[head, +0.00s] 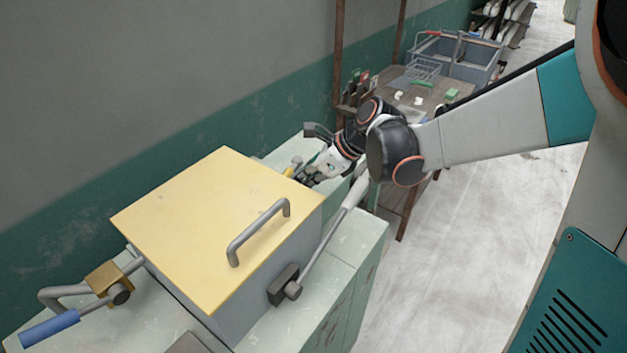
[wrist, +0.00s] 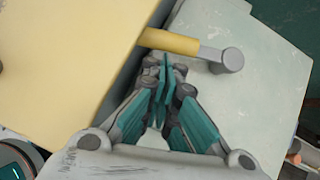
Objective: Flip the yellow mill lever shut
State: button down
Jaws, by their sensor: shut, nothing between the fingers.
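The yellow lever (wrist: 170,41) shows in the wrist view, with a grey arm and round grey end (wrist: 232,59) at its right. Its left end meets the edge of the yellow-topped box (wrist: 60,60). My gripper (wrist: 163,68) is shut and empty, its fingertips just below the lever in the picture; I cannot tell whether they touch it. In the head view my gripper (head: 304,176) is at the far right corner of the yellow-topped box (head: 190,215), which hides most of the lever there.
The box has a grey handle (head: 258,232) on top and a long grey lever (head: 325,235) on its right side. A blue-handled crank (head: 50,328) is at the left. Behind is a table with a wire basket (head: 424,68) and a grey crate (head: 470,68). Open floor lies right.

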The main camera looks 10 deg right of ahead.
dwell(0.3)
jog(key=shift+a, duration=0.6)
jog(key=shift+d, duration=0.1)
